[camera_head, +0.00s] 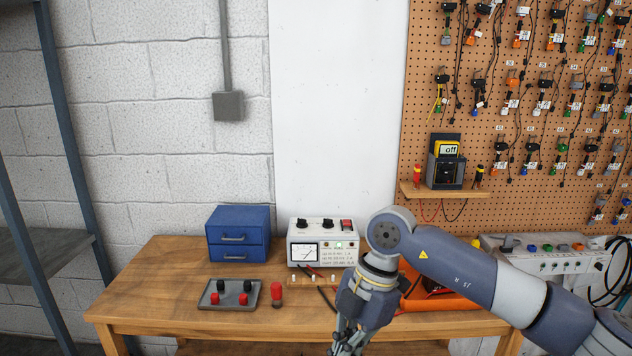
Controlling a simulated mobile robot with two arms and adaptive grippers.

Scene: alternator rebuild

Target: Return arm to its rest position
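My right arm comes in from the right and reaches over the front of the wooden workbench (165,290). Its gripper (346,347) points down at the bottom edge of the picture, in front of the bench. The fingertips are small and partly cut off, so I cannot tell whether it is open or shut, and I see nothing clearly held. My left arm and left gripper are not in view.
On the bench stand a blue drawer box (238,234), a dark tray (205,299) with red and black knobs, a red peg (277,293), a metered tester (322,245) and an orange bin (455,302) partly behind my arm. A pegboard (500,90) holds several cables.

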